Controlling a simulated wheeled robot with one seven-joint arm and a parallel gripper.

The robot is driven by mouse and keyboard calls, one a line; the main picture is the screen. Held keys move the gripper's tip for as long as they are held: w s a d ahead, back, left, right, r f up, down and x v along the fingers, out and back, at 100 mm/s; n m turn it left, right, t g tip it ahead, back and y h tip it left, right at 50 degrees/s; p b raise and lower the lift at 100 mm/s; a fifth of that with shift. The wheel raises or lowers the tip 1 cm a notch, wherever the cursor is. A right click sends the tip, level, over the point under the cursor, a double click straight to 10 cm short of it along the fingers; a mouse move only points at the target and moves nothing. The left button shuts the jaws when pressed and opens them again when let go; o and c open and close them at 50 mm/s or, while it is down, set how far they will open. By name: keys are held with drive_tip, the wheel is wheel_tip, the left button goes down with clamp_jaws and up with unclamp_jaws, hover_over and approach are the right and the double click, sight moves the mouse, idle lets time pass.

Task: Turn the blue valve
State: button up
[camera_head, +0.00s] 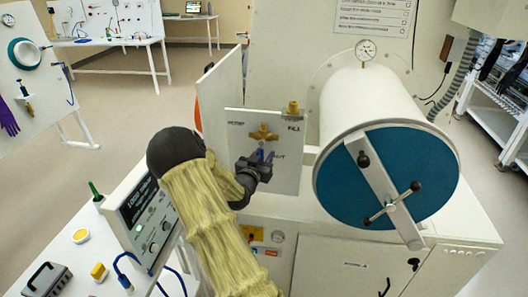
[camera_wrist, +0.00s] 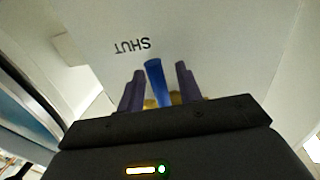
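The blue valve lever (camera_wrist: 156,80) stands between my gripper's two dark fingers in the wrist view, tilted slightly. A gap shows on its right side; contact on its left cannot be told. My gripper (camera_wrist: 160,76) is open around the lever. In the head view, my gripper (camera_head: 262,163) is at the white valve panel (camera_head: 285,180), just below the brass valve body (camera_head: 263,133). Only a little blue of the lever shows there, beside the gripper. The word SHUT is printed near the lever and appears upside down in the wrist view. Brass behind the fingers is mostly hidden.
A large white cylindrical chamber (camera_head: 365,105) with a blue door (camera_head: 420,165) and crossed handle stands right of the panel. A grey control box (camera_head: 150,220) stands left of my arm. A pegboard with tools is at far left. Open floor lies behind it.

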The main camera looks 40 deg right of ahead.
drive_tip(key=shift+w+d, duration=0.2)
drive_tip(key=shift+d, duration=0.1)
clamp_jaws()
drive_tip(key=shift+w+a+f+b, duration=0.1)
drive_tip(key=shift+w+a+b, duration=0.05)
drive_tip(key=shift+b, duration=0.25)
